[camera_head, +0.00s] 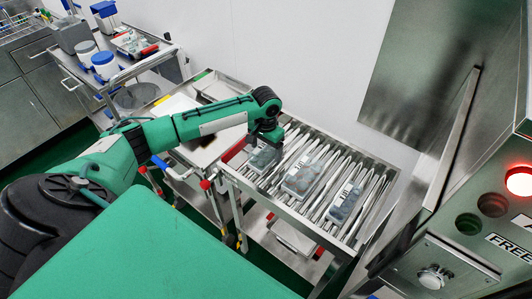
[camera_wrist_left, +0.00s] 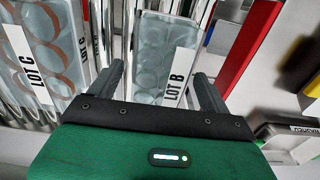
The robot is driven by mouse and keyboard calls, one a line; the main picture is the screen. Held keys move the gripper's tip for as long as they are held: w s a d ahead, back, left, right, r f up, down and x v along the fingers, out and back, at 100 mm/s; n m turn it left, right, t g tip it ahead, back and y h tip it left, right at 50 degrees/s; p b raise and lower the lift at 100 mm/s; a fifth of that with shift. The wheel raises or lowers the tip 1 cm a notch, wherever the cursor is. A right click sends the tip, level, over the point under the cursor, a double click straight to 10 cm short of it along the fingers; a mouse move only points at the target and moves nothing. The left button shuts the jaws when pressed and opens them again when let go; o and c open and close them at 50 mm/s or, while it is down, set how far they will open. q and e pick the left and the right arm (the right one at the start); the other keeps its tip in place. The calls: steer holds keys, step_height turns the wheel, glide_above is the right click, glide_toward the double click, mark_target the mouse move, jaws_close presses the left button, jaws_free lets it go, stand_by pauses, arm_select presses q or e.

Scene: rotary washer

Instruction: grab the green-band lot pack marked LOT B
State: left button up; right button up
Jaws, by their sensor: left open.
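The LOT B pack (camera_wrist_left: 152,55) is a clear pack of round pieces with a white label, seen in the left wrist view. I see no green band on it from here. My left gripper (camera_wrist_left: 158,88) is open, with one fingertip on each side of the pack in this view; I cannot tell the height gap. In the head view my left gripper (camera_head: 267,137) is over the leftmost pack (camera_head: 264,159) on the roller rack and partly hides it. The LOT C pack (camera_wrist_left: 48,50) lies just left of LOT B in the wrist view. My right gripper is not in view.
The roller rack (camera_head: 290,207) holds two more packs, a middle one (camera_head: 303,179) and a right one (camera_head: 346,204). A red strip (camera_wrist_left: 241,45) runs beside LOT B. A steel machine with a lit red lamp (camera_head: 519,181) stands at the right. A cart with jars (camera_head: 104,63) stands at the back left.

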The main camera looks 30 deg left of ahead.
arm_select(q)
steer(key=shift+f, duration=1.35)
steer(key=c, duration=1.1)
steer(key=shift+r, duration=0.1)
steer(key=shift+c, duration=0.2)
